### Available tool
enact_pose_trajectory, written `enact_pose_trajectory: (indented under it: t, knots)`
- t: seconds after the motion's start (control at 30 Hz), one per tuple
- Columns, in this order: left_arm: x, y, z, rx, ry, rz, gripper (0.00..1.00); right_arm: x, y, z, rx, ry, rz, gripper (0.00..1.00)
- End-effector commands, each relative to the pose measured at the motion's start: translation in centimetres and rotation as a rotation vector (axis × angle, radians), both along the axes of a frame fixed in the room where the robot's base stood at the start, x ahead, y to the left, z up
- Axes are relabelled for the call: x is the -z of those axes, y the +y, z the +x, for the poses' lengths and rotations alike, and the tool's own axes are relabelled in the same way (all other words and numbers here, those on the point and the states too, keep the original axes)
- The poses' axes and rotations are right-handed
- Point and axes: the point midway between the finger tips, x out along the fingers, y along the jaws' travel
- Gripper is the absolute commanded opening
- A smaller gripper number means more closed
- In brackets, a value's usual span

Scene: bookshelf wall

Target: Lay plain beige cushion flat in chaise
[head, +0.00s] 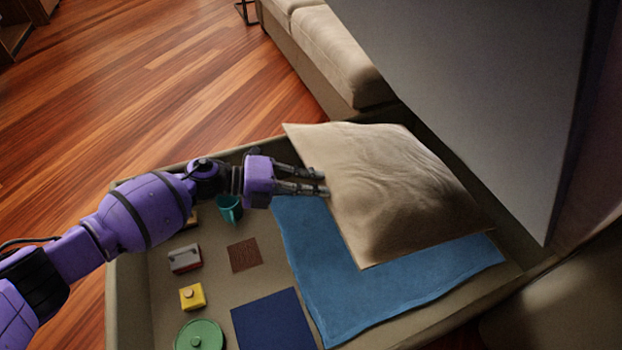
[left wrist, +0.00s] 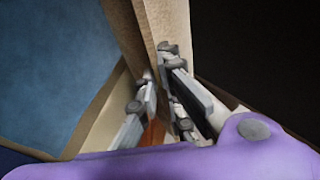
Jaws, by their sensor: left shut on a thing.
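The plain beige cushion (head: 390,185) is over the right part of the open chaise compartment (head: 126,290), above a blue cloth. My left gripper (head: 322,183) is at the cushion's left edge. In the left wrist view, my left gripper (left wrist: 160,90) is shut on the beige cushion's edge (left wrist: 150,22), which stands between its fingers. Whether the cushion's underside touches the cloth I cannot tell. My right gripper is not in view.
In the compartment lie a blue cloth (head: 345,290), a navy square (head: 272,322), a brown square (head: 244,255), a green round lidded item (head: 200,336), a yellow box (head: 192,296), a red-grey box (head: 185,258) and a teal mug (head: 229,208). A grey panel (head: 490,90) overhangs at right.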

Motion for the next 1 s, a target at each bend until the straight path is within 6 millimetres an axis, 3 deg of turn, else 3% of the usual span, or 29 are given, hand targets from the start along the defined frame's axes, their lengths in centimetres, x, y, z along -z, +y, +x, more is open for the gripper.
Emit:
enact_pose_trajectory:
  t: [0.7, 1.0]
  knots:
    - [9.8, -1.5, 0.6, 0.001, -0.001, -0.005, 0.00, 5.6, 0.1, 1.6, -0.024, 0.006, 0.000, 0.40]
    - [12.5, -1.9, 0.8, 0.001, -0.001, -0.004, 0.00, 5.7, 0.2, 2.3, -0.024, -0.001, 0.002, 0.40]
